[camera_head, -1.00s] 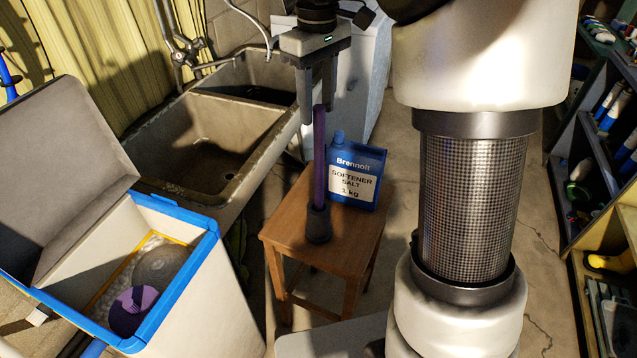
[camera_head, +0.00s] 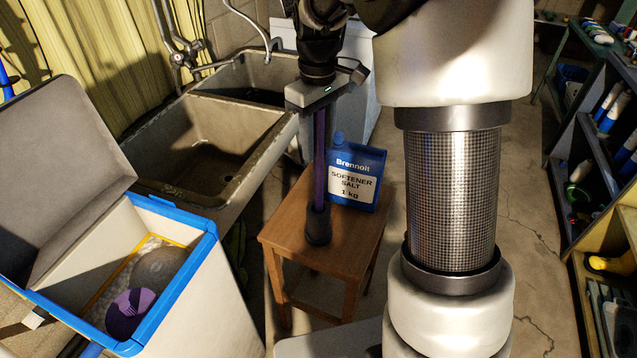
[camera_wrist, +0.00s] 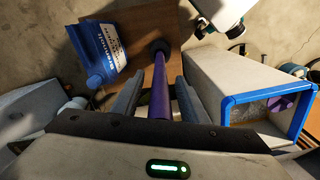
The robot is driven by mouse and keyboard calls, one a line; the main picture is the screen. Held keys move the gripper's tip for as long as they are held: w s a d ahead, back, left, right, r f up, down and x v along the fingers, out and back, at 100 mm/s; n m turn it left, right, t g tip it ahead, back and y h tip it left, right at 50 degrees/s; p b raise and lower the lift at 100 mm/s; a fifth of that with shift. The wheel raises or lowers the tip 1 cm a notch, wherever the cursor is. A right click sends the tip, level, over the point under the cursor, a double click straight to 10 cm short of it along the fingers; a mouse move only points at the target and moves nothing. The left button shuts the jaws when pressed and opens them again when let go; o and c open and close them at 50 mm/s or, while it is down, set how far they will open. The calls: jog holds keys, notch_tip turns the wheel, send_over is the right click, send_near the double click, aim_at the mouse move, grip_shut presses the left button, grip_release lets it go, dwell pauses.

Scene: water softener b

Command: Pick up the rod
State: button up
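The rod (camera_head: 319,150) is a slim purple stick. It stands upright in a dark round holder (camera_head: 318,226) on a small wooden stool (camera_head: 347,250). My gripper (camera_head: 319,160) points down over the rod's upper part. In the wrist view, the rod (camera_wrist: 160,88) runs between the two grey fingers of my gripper (camera_wrist: 160,84), with a gap visible on each side. The fingers are open and do not appear to touch it. The rod's top end is hidden by the gripper body.
A blue softener salt container (camera_head: 356,178) stands on the stool, close behind and right of the rod. A stone double sink (camera_head: 200,160) is behind left. An open white bin with a blue rim (camera_head: 185,290) is at front left. Shelves (camera_head: 590,150) stand at right.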

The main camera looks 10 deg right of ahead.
grip_shut()
jog(key=shift+r, duration=0.15)
